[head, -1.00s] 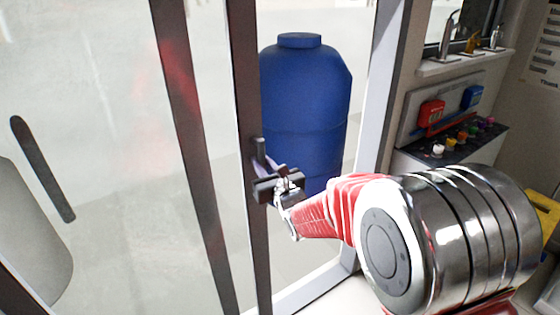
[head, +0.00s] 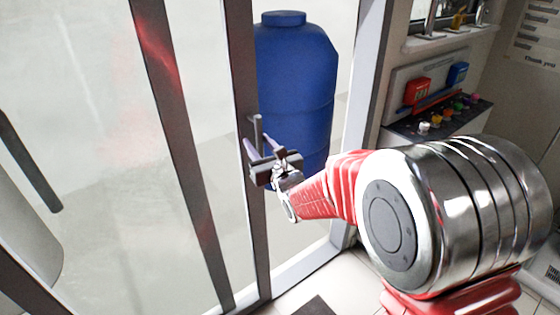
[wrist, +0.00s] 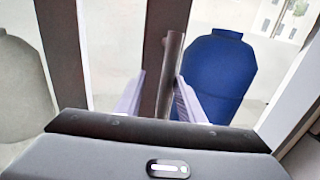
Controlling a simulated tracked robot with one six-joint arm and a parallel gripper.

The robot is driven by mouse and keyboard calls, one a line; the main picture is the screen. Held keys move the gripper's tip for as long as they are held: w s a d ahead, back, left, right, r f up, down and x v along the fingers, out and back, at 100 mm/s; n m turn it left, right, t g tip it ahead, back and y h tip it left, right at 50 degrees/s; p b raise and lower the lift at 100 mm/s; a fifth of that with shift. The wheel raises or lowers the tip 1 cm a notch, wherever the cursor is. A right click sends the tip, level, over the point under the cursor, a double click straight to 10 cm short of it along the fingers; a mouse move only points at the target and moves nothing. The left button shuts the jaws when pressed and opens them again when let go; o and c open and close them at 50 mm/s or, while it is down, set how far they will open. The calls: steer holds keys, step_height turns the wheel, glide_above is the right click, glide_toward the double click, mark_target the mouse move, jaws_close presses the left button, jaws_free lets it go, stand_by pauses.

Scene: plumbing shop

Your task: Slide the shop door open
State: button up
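The shop door (head: 240,150) is tall glass in a dark frame, seen in the head view. Its handle (head: 258,128) is a short upright dark bar on the dark stile. My gripper (head: 261,148) is at the handle, its fingers pointing toward the door. In the wrist view the handle (wrist: 173,58) rises between the two pale fingers of my gripper (wrist: 160,96). The fingers are apart, with a gap on the left of the bar; the right finger is close to it. I cannot tell whether it touches. The handle's lower part is hidden behind my gripper.
A blue tank (head: 297,80) stands beyond the door line, right of the handle. A pale post (head: 364,110) bounds the doorway on the right. A counter with small coloured items (head: 455,112) is farther right. A dark mat (head: 317,307) lies on the tiled floor (head: 350,285).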

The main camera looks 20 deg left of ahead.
steer(key=v, duration=1.2)
steer(key=s+a+f+n+g+y, duration=0.1)
steer(key=s+a+f+n+g, duration=0.1)
steer(key=s+a+n+g, duration=0.3)
steer(key=s+a+f+n+g+y, duration=0.1)
steer(key=s+f+n+g+y, duration=0.1)
steer(key=s+n+g, duration=0.35)
steer(key=s+d+f+n+g+h, duration=0.25)
steer(key=s+d+n, duration=0.35)
steer(key=s+n, duration=0.45)
steer(key=s+d+f+n+h, duration=0.25)
steer(key=d+n+h, duration=0.45)
steer(key=d, duration=0.9)
steer(key=d+r+t+h, duration=0.2)
steer(key=d+r, duration=0.2)
steer(key=d, duration=0.4)
steer(key=d+r+t+h, duration=0.3)
steer(key=d+r, duration=0.1)
steer(key=d, duration=0.3)
steer(key=shift+s+d, duration=0.3)
steer(key=shift+d, duration=0.05)
